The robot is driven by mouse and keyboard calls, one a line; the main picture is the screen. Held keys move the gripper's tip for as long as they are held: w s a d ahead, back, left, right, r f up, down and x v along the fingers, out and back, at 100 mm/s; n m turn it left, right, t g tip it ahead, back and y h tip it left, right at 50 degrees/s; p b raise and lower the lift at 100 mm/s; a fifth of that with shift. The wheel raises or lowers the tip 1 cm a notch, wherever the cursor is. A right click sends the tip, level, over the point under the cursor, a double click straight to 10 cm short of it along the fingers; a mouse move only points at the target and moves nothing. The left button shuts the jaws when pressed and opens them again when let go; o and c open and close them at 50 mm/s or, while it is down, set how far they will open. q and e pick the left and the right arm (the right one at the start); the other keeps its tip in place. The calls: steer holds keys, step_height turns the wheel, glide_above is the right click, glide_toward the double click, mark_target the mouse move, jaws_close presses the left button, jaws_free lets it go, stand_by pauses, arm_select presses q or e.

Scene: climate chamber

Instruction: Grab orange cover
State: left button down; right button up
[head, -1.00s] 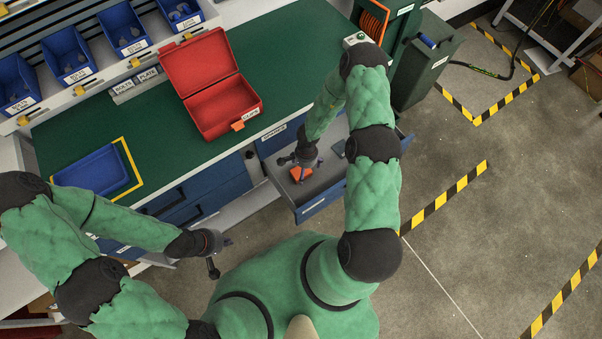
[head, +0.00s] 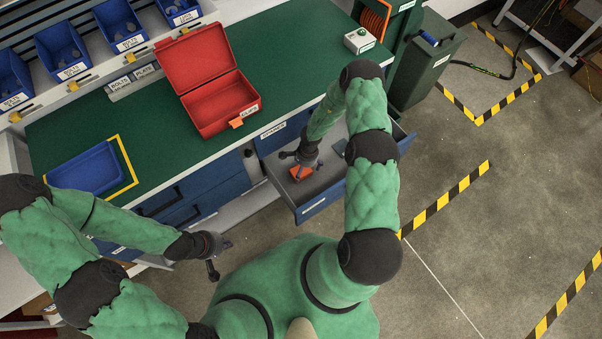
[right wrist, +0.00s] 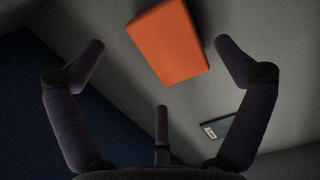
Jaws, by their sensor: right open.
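An orange cover (right wrist: 168,42) lies on the grey floor of the open drawer (head: 323,180). It also shows in the head view (head: 301,172), partly hidden by my right gripper. My right gripper (right wrist: 160,55) is open over the drawer, with its fingers spread to either side of the cover and apart from it. In the head view my right gripper (head: 300,163) reaches down into the drawer. My left gripper (head: 219,257) hangs empty in front of the workbench, at the lower left; its fingers look spread apart.
A dark flat object with a label (right wrist: 217,127) lies in the drawer near the cover. On the green bench (head: 290,60) stand an open red case (head: 222,103), a blue tray (head: 88,171) and a small white box (head: 359,41). Blue bins (head: 63,50) line the back.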

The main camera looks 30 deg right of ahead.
mark_target(303, 172)
steer(key=f, duration=0.1)
steer(key=f+b, duration=0.1)
steer(key=f, duration=0.1)
steer(key=f+b, duration=0.1)
steer(key=f, duration=0.1)
steer(key=shift+a, duration=0.3)
steer(key=shift+r, duration=0.1)
steer(key=c, duration=1.1)
steer(key=shift+o, duration=0.2)
